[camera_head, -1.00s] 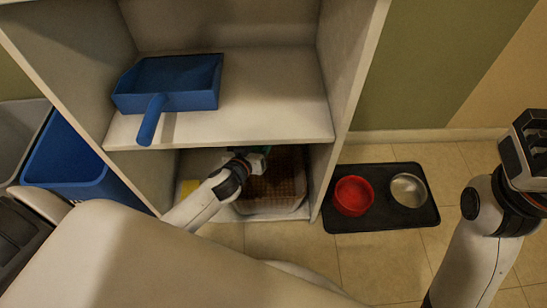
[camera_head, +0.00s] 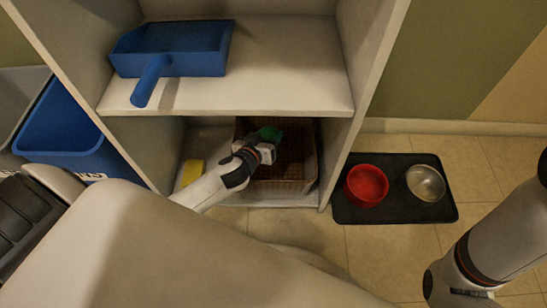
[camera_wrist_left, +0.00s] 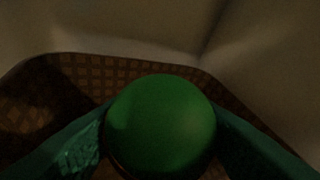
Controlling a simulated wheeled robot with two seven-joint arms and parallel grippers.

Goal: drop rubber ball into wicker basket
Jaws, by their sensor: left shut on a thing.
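The green rubber ball (camera_wrist_left: 160,125) is held between the teal fingers of my left gripper in the left wrist view. That gripper (camera_head: 268,136) is shut on it in the head view, inside the lower shelf compartment. The brown wicker basket (camera_head: 308,180) stands on the floor of that compartment. The ball and gripper appear over the basket's opening. In the left wrist view the basket's woven wall (camera_wrist_left: 110,72) shows behind and around the ball; the ball's height above the bottom is unclear. My right arm is at the right edge of the head view, its fingers out of frame.
The shelf board (camera_head: 300,98) above my left gripper holds a blue dustpan (camera_head: 175,50). A yellow item (camera_head: 193,171) lies left of the basket. A blue bin (camera_head: 70,130) stands left. A black mat (camera_head: 395,208) holds a red bowl (camera_head: 367,187) and a metal bowl (camera_head: 425,183).

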